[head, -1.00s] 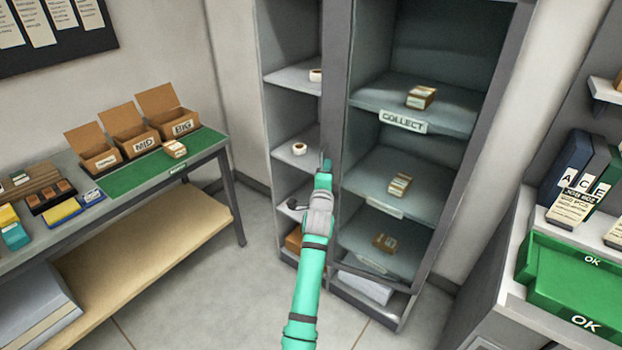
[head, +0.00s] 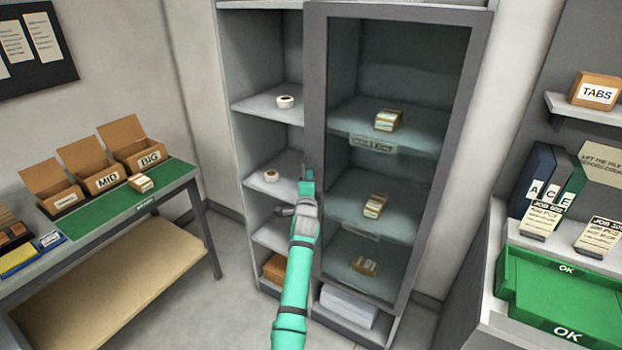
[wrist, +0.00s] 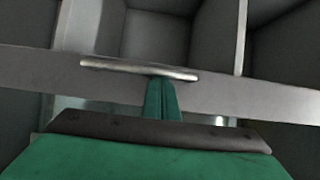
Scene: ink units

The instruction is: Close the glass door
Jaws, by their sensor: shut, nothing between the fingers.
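The glass door (head: 315,90) has a grey frame and dark clear glass. It stands across the right side of the tall grey cabinet, and its glass veils the shelves behind. I cannot tell whether a small gap is left. My gripper (head: 307,180) is at the door's left upright, about mid-height. In the wrist view, the door's frame (wrist: 240,93) is a grey band with a metal bar handle (wrist: 125,67). My gripper's green fingers (wrist: 161,98) are shut and empty, with tips at or just beside the handle. Exact contact is unclear.
The cabinet's left open shelves (head: 262,107) hold white rolls. Small boxes (head: 388,120) sit on shelves behind the glass. A workbench (head: 215,240) with cartons stands left. Green OK bins (head: 560,290) on a counter stand right. Floor (head: 215,310) shows between workbench and cabinet.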

